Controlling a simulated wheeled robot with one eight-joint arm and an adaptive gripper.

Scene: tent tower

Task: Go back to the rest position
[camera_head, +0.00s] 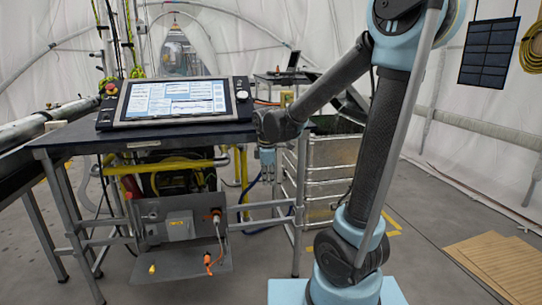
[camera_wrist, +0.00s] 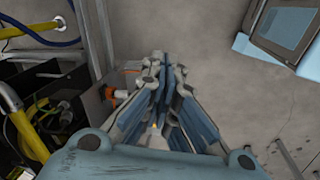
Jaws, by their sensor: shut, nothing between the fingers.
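My gripper (camera_head: 267,165) hangs pointing down beside the right front of the table (camera_head: 150,137) in the head view. In the wrist view its fingers (camera_wrist: 167,95) are together with nothing between them. My arm reaches from its light blue base up and over to the left. The metal box panel (camera_head: 180,225) with an orange connector (camera_head: 208,262) hangs below the table, left of and lower than my gripper. In the wrist view an orange-ended plug (camera_wrist: 120,97) shows just left of the fingers, apparently apart from them.
A tablet console (camera_head: 174,100) lies on the table. Stacked metal crates (camera_head: 325,165) stand right behind my gripper. Blue and yellow hoses (camera_head: 175,166) run under the table.

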